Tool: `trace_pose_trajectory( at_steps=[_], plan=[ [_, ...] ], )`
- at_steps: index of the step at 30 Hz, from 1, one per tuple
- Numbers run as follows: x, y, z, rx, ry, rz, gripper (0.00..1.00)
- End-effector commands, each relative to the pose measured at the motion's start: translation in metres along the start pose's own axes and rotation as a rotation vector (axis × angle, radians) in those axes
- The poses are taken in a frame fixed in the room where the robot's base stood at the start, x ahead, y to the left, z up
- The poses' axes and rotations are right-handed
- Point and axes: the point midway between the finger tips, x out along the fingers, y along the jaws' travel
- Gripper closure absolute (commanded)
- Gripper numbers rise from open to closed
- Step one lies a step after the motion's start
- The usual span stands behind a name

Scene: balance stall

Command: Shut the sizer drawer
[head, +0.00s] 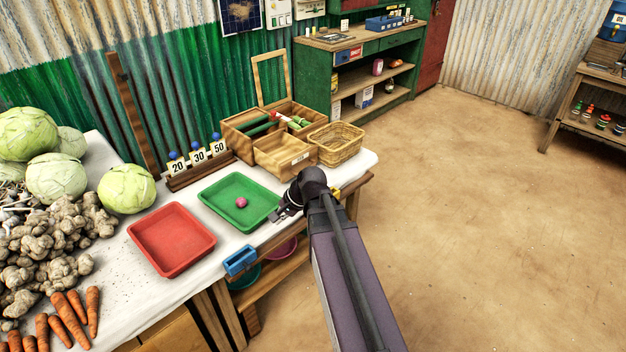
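The sizer looks to be the wooden box (234,138) at the back of the white-topped table, with a frame-like lid (256,80) standing up behind it. Its drawer (272,163) juts out at the front, well open, with a small pale label on its front. My gripper (279,217) is low over the table's front edge, by the right rim of the green tray and in front of the drawer, apart from it. Its fingers are small and dark here, so I cannot tell whether they are open.
A wicker basket (346,153) stands right beside the drawer. A green tray (222,181) with a pink ball (241,202) and an empty red tray (171,240) lie to the left. Number cards 20, 30, 50 (199,156) stand behind. Vegetables fill the table's left end.

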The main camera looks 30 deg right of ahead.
Motion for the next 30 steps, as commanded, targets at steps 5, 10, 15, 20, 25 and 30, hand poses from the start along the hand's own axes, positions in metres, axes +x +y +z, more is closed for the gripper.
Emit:
trace_pose_trajectory(
  at_steps=[5, 10, 15, 20, 25, 30],
  plan=[
    [0.004, 0.004, -0.052, 0.328, -0.015, -0.189, 1.0],
    [-0.006, 0.009, -0.101, 0.637, -0.059, -0.371, 1.0],
    [-0.024, 0.021, -0.151, 0.938, -0.133, -0.557, 1.0],
    [-0.047, 0.037, -0.197, 1.199, -0.232, -0.726, 1.0],
    [-0.069, 0.054, -0.231, 1.391, -0.33, -0.856, 1.0],
    [-0.081, 0.061, -0.244, 1.474, -0.382, -0.914, 1.0]
  ],
)
